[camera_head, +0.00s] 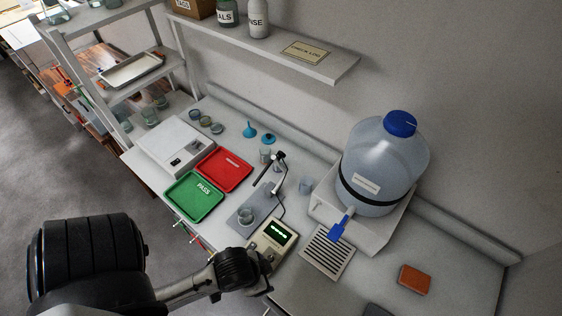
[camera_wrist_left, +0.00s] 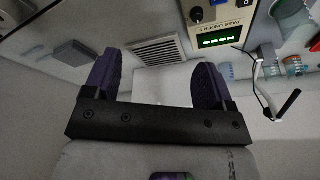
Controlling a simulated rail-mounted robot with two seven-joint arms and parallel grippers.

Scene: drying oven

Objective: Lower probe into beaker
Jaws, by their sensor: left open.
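The conductivity-type meter (camera_head: 273,240) with a green lit display sits on the bench, and it also shows at the top of the left wrist view (camera_wrist_left: 222,22). In the left wrist view a dark rod (camera_wrist_left: 289,104) shows at right. My left gripper (camera_wrist_left: 155,75) is open and empty, close to the meter's front side. My right gripper is out of view.
A large water carboy (camera_head: 380,165) with a blue tap stands on a white base, right of the meter. A slotted drain grille (camera_head: 327,252) lies before it. Green (camera_head: 194,196) and red (camera_head: 224,169) trays lie left. An orange block (camera_head: 415,279) lies far right.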

